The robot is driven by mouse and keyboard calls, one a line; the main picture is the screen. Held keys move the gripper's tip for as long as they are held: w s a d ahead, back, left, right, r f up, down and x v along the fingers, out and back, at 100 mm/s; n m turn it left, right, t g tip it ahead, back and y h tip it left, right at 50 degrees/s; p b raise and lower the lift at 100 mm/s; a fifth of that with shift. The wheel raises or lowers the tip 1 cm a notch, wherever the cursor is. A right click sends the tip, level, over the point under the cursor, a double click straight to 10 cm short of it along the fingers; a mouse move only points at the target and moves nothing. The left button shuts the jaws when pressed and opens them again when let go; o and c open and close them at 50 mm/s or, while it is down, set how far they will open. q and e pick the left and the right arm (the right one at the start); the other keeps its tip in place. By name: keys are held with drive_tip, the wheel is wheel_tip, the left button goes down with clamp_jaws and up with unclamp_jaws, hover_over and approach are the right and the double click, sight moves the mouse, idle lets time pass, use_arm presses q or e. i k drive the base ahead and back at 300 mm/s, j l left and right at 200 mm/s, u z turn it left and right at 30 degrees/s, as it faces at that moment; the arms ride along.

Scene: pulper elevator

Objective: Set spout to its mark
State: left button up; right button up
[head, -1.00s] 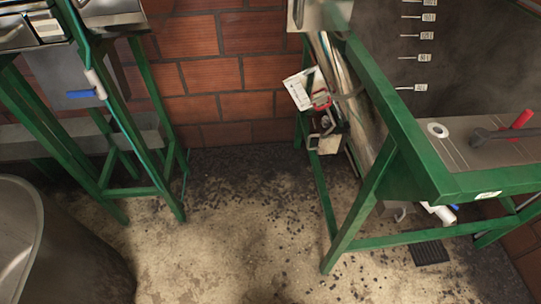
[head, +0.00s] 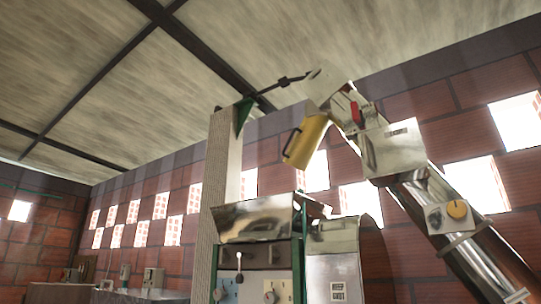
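In the head view a yellow spout (head: 306,143) hangs from the upper end of a slanted metal elevator tube (head: 470,235). It tilts down to the left and has a dark handle on its left side. A metal head box (head: 392,150) with a small label joins it to the tube, and a red part (head: 355,112) sits near the joint. I cannot make out a mark for the spout at this size. Below the spout is an open shiny metal hopper (head: 255,220). Neither of my grippers is in view.
A pale post (head: 223,165) stands left of the hopper. Under the hopper is a machine with knobs (head: 270,292) and a labelled panel (head: 340,290). A yellow knob (head: 457,209) sits on the tube. Brick walls (head: 150,245) with bright openings stand behind.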

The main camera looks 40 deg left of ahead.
sight(310, 132)
drive_tip(key=l+u, duration=0.1)
drive_tip(key=u, duration=0.25)
drive_tip(key=k+u, duration=0.1)
drive_tip(key=u, duration=0.2)
drive_tip(key=l+u, duration=0.1)
drive_tip(key=u, duration=0.25)
drive_tip(key=i+j+z, duration=0.4)
drive_tip(key=j, duration=0.2)
